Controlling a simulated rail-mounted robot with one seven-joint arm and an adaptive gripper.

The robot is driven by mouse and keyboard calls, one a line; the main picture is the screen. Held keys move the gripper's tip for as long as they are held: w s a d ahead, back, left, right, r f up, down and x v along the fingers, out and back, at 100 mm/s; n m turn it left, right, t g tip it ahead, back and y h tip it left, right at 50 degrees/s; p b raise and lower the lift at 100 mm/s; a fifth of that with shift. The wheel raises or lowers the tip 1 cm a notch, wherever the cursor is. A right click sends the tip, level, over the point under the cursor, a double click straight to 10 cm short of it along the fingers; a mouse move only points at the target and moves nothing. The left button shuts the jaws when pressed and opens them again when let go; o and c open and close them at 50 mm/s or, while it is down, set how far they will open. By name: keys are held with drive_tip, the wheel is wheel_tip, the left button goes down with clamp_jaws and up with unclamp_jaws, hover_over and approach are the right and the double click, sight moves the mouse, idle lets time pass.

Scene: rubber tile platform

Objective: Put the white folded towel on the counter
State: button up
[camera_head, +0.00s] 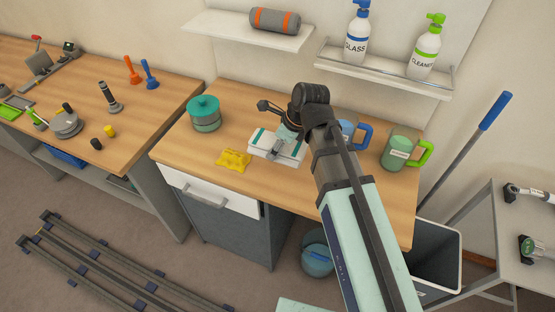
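The white folded towel (266,151) with teal stripes is at the middle of the wooden counter (212,154). My arm reaches over the counter from the front right, and my gripper (282,138) is at the towel, pointing down on it. My wrist hides the towel's upper right part. The fingertips are hidden or too small, so I cannot tell whether they are shut on the towel. I also cannot tell whether the towel rests fully on the counter or is slightly raised.
A yellow cloth (233,160) lies left of the towel, with a teal-lidded pot (205,114) behind it. A blue jug (361,136) and a green-handled jug (398,153) stand to the right. A shelf (385,70) with spray bottles hangs above.

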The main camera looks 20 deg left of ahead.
sight(292, 147)
drive_tip(key=shift+f+p, duration=0.6)
drive_tip(key=shift+f, duration=3.35)
drive_tip(key=o, duration=1.2)
drive_tip(key=shift+f, duration=0.15)
drive_tip(key=b+v, duration=0.2)
drive_tip(key=v, duration=1)
